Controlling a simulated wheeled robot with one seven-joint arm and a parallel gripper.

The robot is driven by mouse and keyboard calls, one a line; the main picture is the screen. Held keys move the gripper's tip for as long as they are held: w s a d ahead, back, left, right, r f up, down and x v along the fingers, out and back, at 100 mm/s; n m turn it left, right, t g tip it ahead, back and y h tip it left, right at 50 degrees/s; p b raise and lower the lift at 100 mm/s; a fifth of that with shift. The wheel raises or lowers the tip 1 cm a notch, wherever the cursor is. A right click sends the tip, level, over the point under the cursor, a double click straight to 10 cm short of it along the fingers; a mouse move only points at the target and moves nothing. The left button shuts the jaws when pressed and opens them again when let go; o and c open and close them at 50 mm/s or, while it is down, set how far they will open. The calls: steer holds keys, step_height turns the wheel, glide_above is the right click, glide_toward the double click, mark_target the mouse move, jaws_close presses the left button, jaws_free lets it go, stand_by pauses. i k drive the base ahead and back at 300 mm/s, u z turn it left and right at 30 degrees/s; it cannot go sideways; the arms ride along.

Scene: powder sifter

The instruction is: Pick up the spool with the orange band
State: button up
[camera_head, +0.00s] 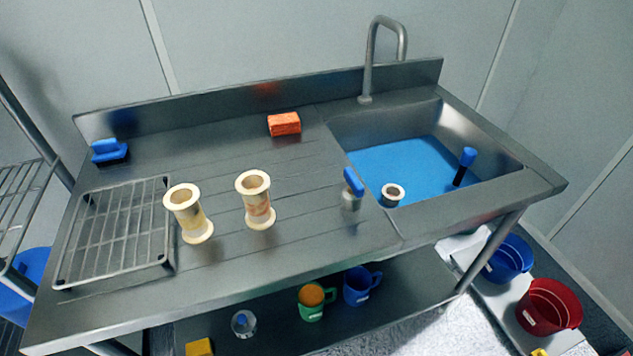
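Two cream spools stand on the metal drainboard. The right spool (257,201) has a faint orange band around its lower waist. The left spool (189,214) has a pale yellowish band. Both appear upright and apart from each other. Another small pale-rimmed, spool-like piece (392,194) is in the sink, partly in the blue water, so its band cannot be made out. My gripper is not in the head view.
A wire rack (117,228) lies left of the spools. An orange sponge (284,124) is behind them, a blue brush (109,151) at the back left. A blue-topped bottle (352,190) stands right, near the sink (500,178). The drainboard between spools and bottle is clear.

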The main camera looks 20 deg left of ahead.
mark_target(253, 185)
steer(key=z, duration=0.45)
steer(key=k, duration=1.35)
steer(key=u, duration=0.7)
steer(key=i, duration=0.85)
